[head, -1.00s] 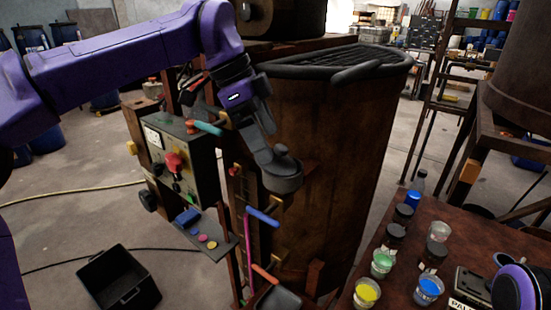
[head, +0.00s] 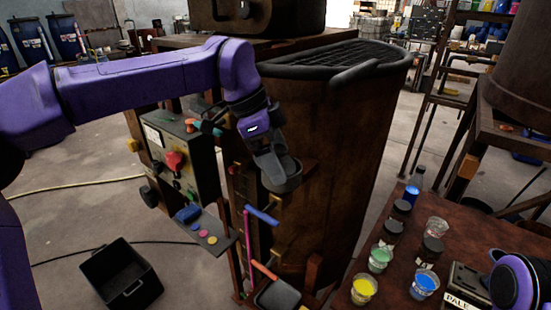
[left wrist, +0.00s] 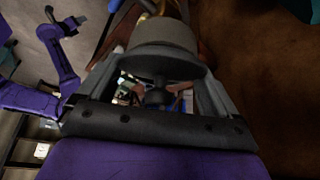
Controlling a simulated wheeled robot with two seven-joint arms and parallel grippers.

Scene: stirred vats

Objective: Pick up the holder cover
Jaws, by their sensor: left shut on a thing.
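The holder cover (head: 284,177) is a dark grey, round, cap-like piece in front of the rusty brown vat. My left gripper (head: 272,165) is shut on it and holds it up in the air beside the vat wall. In the left wrist view the cover (left wrist: 163,42) sits between the two grey fingers, its wide rim facing the palm. Part of the cover is hidden by the fingers in the head view. A purple arm of mine shows at the left of the left wrist view, its dark end too small to read.
A control box (head: 178,160) with a red knob stands left of the gripper. Below are a blue-handled lever (head: 262,215) and an orange-handled one (head: 265,271). A black bin (head: 122,274) lies on the floor. Paint cups and jars stand on the table (head: 455,225) at right.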

